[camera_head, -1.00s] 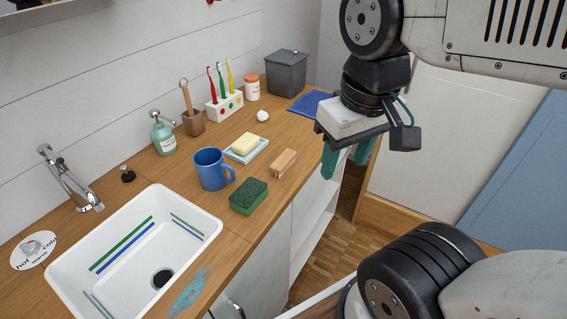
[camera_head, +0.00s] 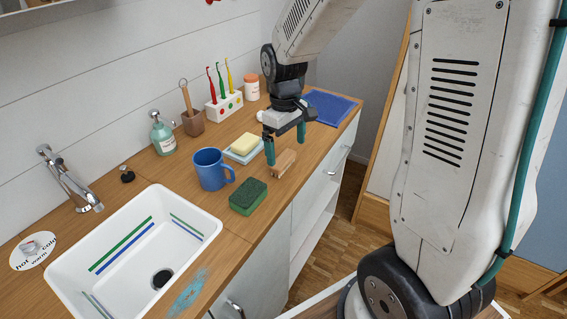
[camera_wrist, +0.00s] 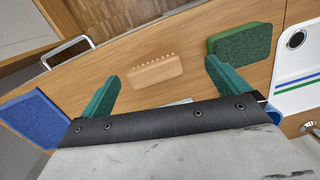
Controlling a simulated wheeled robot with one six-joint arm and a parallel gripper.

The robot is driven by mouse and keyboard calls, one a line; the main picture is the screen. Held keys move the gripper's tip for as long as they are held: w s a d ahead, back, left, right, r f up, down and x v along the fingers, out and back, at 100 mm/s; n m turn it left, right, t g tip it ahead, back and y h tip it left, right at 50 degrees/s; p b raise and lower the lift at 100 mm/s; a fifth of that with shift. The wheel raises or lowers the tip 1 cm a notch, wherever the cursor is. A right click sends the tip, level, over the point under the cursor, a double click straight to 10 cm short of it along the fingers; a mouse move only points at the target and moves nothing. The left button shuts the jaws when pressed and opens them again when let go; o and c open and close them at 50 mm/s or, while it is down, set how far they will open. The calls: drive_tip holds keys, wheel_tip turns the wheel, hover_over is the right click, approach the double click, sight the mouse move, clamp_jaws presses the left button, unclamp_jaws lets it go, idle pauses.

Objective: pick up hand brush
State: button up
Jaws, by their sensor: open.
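The hand brush (camera_head: 284,163) is a small wooden block lying on the wooden counter, near its front edge. In the wrist view the hand brush (camera_wrist: 155,72) shows bristle tufts along one long side. My gripper (camera_head: 285,150) is open, with teal fingers pointing down just above and around the brush's far end in the head view. In the wrist view the brush lies between and ahead of the two fingertips of my gripper (camera_wrist: 162,75), with clear gaps on both sides. Nothing is held.
A green sponge (camera_head: 248,196), a blue mug (camera_head: 210,169) and a soap dish (camera_head: 246,155) with yellow soap stand close by. A blue cloth (camera_head: 330,107) lies at the counter's far end. The white sink (camera_head: 206,230) is at the lower left.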

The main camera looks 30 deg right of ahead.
sight(283, 158)
drive_tip(key=shift+w+d+r+n+t, duration=0.15)
drive_tip(key=shift+w+n+t, duration=0.3)
drive_tip(key=shift+w, duration=0.8)
drive_tip(key=shift+n, duration=0.25)
wheel_tip(283, 158, down, 8)
drive_tip(key=shift+r, duration=0.2)
drive_tip(key=c, duration=0.8)
drive_tip(key=shift+r, duration=0.1)
